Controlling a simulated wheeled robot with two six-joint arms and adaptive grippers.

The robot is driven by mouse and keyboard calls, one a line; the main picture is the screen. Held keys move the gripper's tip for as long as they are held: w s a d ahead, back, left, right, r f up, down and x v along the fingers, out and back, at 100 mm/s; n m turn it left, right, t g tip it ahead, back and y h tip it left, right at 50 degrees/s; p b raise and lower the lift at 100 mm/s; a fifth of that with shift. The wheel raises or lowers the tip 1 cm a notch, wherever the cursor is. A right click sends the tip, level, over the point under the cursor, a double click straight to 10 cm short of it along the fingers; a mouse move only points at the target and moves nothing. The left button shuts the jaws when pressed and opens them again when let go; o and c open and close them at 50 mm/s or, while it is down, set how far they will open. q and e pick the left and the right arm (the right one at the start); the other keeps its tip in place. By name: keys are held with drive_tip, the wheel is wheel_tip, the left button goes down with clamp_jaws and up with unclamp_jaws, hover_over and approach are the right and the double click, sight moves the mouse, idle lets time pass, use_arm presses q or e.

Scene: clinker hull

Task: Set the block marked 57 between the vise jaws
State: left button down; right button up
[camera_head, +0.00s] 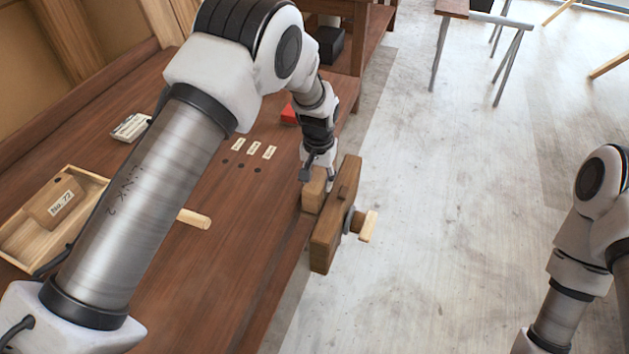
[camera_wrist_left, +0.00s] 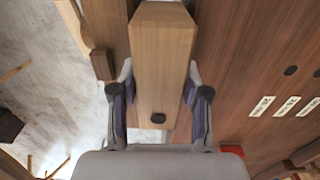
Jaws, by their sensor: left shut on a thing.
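My left gripper (camera_head: 317,172) is shut on a plain wooden block (camera_head: 314,190). The left wrist view shows this block (camera_wrist_left: 162,55) between both fingers (camera_wrist_left: 160,110), with a small dark hole near its end; no number shows on it. The held block is at the bench edge, beside the inner side of the vise's wooden front jaw (camera_head: 327,236). I cannot tell how deep it sits in the gap. The vise's screw and pale handle (camera_head: 368,226) stick out to the right. My right gripper is out of view; only part of that arm shows.
A block marked No. 72 (camera_head: 54,203) lies in a wooden tray (camera_head: 22,245) on the bench (camera_head: 225,275). A pale wooden handle (camera_head: 194,218), several white labels (camera_head: 253,148) beside dark holes, and a red object (camera_head: 289,115) are also there. Floor right of the vise is clear.

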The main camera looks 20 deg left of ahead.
use_arm(q)
drive_tip(key=shift+a+r, duration=0.1)
drive_tip(key=shift+w+f, duration=0.1)
drive_tip(key=shift+f, duration=0.45)
drive_tip(key=c, duration=0.6)
unclamp_jaws()
drive_tip(key=shift+o, duration=0.2)
drive_tip(key=shift+r, duration=0.35)
wheel_tip(320, 180, up, 12)
drive_tip(key=b, duration=0.3)
drive_tip(key=shift+r, duration=0.25)
